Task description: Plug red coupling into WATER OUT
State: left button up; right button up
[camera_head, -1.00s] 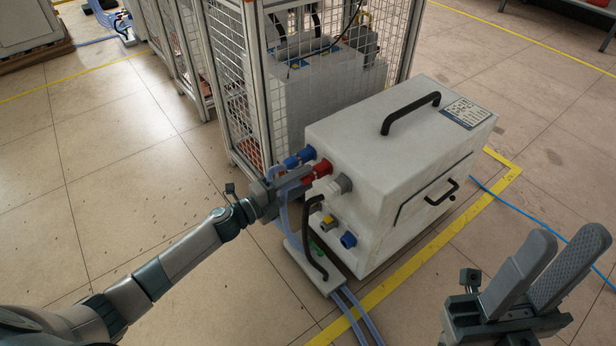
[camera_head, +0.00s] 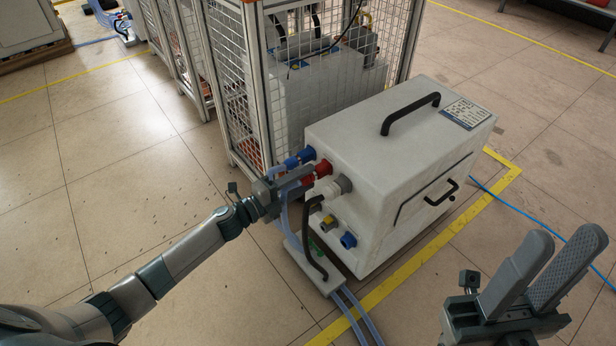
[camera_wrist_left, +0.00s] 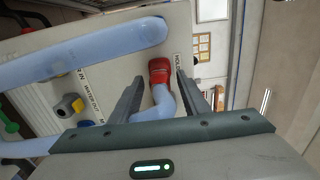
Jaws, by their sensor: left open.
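The red coupling (camera_head: 322,168) sits at the end face of the white heater box (camera_head: 385,150), just below a blue coupling (camera_head: 300,158). In the left wrist view the red coupling (camera_wrist_left: 159,70) appears against the panel, with a pale blue hose (camera_wrist_left: 163,104) running from it between my fingers. My left gripper (camera_wrist_left: 160,84) is open, one finger on each side of the hose and close behind the coupling. My right gripper (camera_head: 540,262) is open and empty at the lower right.
A white-grey connector (camera_head: 343,184), a yellow-ringed fitting (camera_head: 328,222) and a blue fitting (camera_head: 348,240) are on the same face. A mesh cage (camera_head: 228,85) stands behind. The floor at left is clear.

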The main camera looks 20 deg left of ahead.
aim_at(299, 183)
dwell(0.8)
pick_arm(q)
grip_shut()
jog(key=shift+s+a, duration=0.1)
jog(key=shift+s, duration=0.05)
jog(key=shift+s+a, duration=0.1)
jog(key=shift+p+v, duration=0.4)
jog(key=shift+v, duration=2.25)
